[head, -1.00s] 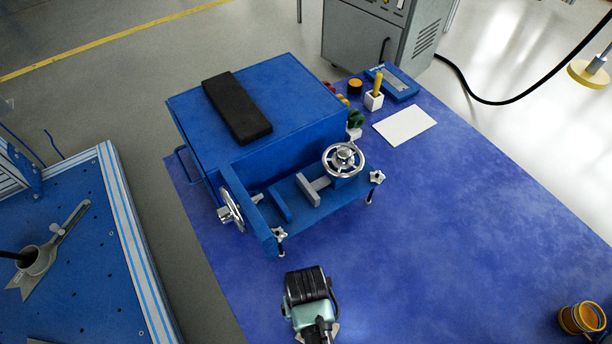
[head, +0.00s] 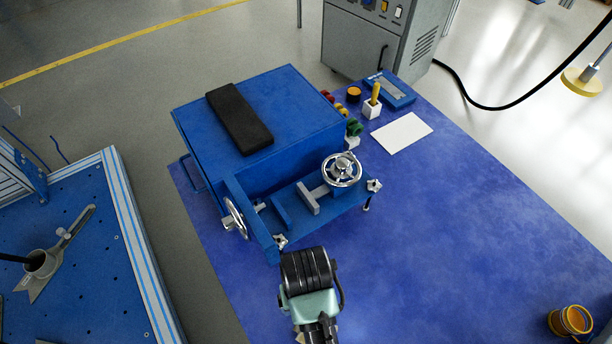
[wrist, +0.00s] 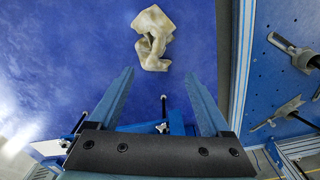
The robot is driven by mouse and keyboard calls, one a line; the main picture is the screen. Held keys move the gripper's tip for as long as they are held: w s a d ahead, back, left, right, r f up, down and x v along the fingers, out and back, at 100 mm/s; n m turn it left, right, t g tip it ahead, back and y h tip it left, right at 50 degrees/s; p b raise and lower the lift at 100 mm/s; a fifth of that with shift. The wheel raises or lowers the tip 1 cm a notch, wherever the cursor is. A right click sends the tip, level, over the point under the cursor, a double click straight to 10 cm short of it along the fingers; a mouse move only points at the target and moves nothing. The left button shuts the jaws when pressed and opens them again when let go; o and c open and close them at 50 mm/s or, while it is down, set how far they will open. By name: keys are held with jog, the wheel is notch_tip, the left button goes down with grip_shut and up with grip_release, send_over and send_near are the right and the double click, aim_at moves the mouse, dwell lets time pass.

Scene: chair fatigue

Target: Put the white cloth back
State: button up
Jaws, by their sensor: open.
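A crumpled off-white cloth (wrist: 153,38) lies on the blue mat (wrist: 60,60) near the top of the wrist view. My gripper (wrist: 159,74) is open and empty in the wrist view. Its two fingers are apart, and the cloth shows beyond their tips, between their lines, without visible contact. In the head view my arm hides the gripper, and the cloth cannot be seen.
A blue machine (head: 290,105) with handwheels and a black pad (head: 238,118) stands just beyond my arm. A flat white sheet (head: 401,132) lies at the back. An orange roll (head: 571,320) is at lower right. The mat's right side is mostly clear.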

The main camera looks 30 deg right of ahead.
dwell(0.3)
jog(key=w+r+n+t+h, duration=0.1)
jog(key=w+r+t, duration=0.6)
jog(key=w+r, duration=0.8)
jog(key=w+a+r+t, duration=0.1)
jog(key=w+r+t, duration=0.25)
jog(key=r, duration=0.55)
jog(key=w+a+r+t, duration=0.1)
jog(key=w+r+t, duration=0.2)
jog(key=w+r, duration=0.35)
notch_tip(320, 180, up, 14)
jog(key=s+a+n+t, duration=0.1)
jog(key=a+t, duration=0.1)
jog(key=t, duration=0.2)
jog(key=s+a+r+n+t+p, duration=0.1)
jog(key=s+a+r+t, duration=0.15)
jog(key=s+r, duration=0.45)
jog(key=s+a+r+t+y, duration=0.15)
jog(key=r+t, duration=0.25)
jog(key=r, duration=0.7)
jog(key=s+a+r+n+t+h+p, duration=0.15)
jog(key=s+r+t, duration=0.3)
jog(key=r, duration=0.45)
notch_tip(320, 180, up, 13)
jog(key=g+y+p, duration=0.1)
jog(key=p, duration=1.2)
jog(key=shift+r+m, duration=0.15)
jog(key=shift+m, duration=0.3)
